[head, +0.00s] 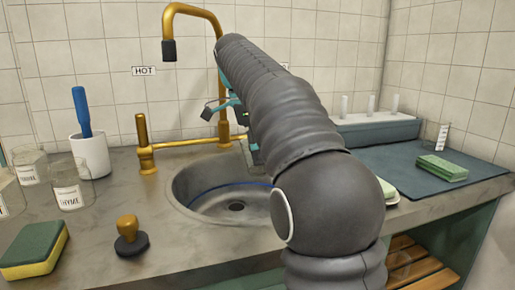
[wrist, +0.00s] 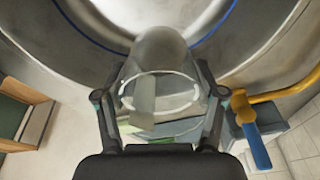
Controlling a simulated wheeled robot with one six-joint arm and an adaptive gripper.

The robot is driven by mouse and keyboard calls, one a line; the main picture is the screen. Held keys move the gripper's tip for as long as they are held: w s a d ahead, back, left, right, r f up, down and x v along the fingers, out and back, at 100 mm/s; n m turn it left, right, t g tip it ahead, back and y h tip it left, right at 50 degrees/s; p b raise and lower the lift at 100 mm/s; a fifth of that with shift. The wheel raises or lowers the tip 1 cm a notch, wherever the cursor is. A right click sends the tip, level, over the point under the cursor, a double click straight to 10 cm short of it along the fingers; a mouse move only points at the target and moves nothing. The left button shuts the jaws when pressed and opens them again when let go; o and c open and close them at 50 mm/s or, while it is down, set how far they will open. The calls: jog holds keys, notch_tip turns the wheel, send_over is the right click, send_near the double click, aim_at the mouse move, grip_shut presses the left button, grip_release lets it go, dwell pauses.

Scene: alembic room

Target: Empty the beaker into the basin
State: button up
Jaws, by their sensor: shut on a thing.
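The beaker (wrist: 160,50) is a clear glass vessel with a pale strip on its side, seen in the wrist view. My gripper (wrist: 162,82) is shut on it, one finger on each side. A whitish oval ring shows in the glass; I cannot tell whether it is a rim or a liquid surface. The basin (head: 184,188) is a round grey sink set in the counter, with a blue line inside and a drain. Its curved wall (wrist: 85,50) shows beyond the beaker in the wrist view. In the head view my arm mostly hides the gripper and beaker.
A brass faucet (head: 167,25) and brass tap (head: 143,140) stand by the basin. A blue-handled tap (wrist: 254,145) is close to my gripper. A stopper (head: 131,237), sponge (head: 33,250), jars (head: 70,188) and white cup (head: 91,154) stand left. A dark mat (head: 410,172) lies right.

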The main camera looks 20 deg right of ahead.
jog(key=shift+h, duration=0.4)
jog(key=shift+d+r+h, duration=0.3)
jog(key=shift+h, duration=0.55)
jog(key=shift+d+r+h, duration=0.25)
jog(key=shift+h, duration=0.6)
jog(key=h, duration=0.1)
jog(key=h+b, duration=0.1)
jog(key=shift+d+r+h, duration=0.1)
jog(key=shift+d+h, duration=0.1)
jog(key=shift+h, duration=0.2)
jog(key=shift+d+r+h, duration=0.1)
jog(key=shift+r+h, duration=0.15)
jog(key=shift+h, duration=0.15)
jog(key=shift+f+b, duration=0.1)
jog(key=shift+b, duration=0.25)
